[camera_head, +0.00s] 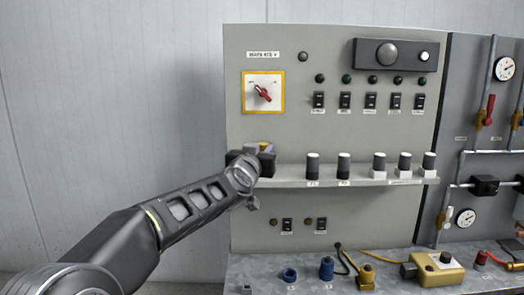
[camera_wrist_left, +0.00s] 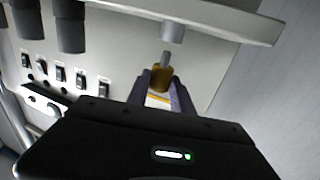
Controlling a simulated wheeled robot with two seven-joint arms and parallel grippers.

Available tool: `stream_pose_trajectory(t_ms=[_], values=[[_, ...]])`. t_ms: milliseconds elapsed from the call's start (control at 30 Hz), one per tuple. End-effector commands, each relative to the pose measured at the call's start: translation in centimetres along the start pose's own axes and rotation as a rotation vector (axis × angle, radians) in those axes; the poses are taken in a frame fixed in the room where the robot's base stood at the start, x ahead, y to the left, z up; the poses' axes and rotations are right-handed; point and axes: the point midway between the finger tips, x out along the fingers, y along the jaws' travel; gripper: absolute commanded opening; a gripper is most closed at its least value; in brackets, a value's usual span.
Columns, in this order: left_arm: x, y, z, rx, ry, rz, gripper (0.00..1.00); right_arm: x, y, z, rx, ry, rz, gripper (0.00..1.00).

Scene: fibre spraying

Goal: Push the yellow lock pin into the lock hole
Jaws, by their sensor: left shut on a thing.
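The yellow lock pin (camera_wrist_left: 161,76) is held between the dark fingers of my left gripper (camera_wrist_left: 160,87) in the left wrist view. Its thin grey tip points at a short grey cylinder (camera_wrist_left: 172,31) on the shelf, with a small gap seeming to separate them. Whether that cylinder has the lock hole cannot be told, as no opening shows. In the head view my left gripper (camera_head: 262,150) is above the left end of the shelf, with a bit of yellow showing between its fingers. It hides the cylinder there. My right gripper is out of view.
The grey panel (camera_head: 330,125) stands close behind, with a red rotary switch (camera_head: 263,92) above. Below, a bench (camera_head: 305,283) holds loose connectors and cables.

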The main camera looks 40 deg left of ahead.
Motion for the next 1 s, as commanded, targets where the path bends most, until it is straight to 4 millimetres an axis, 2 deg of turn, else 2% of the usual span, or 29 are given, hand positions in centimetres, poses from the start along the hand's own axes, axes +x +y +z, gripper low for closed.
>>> stream_pose_trajectory(t_ms=[1000], values=[[0.0, 0.0, 2.6, 0.0, 0.0, 0.0, 0.0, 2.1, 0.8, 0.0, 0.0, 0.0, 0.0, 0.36]])
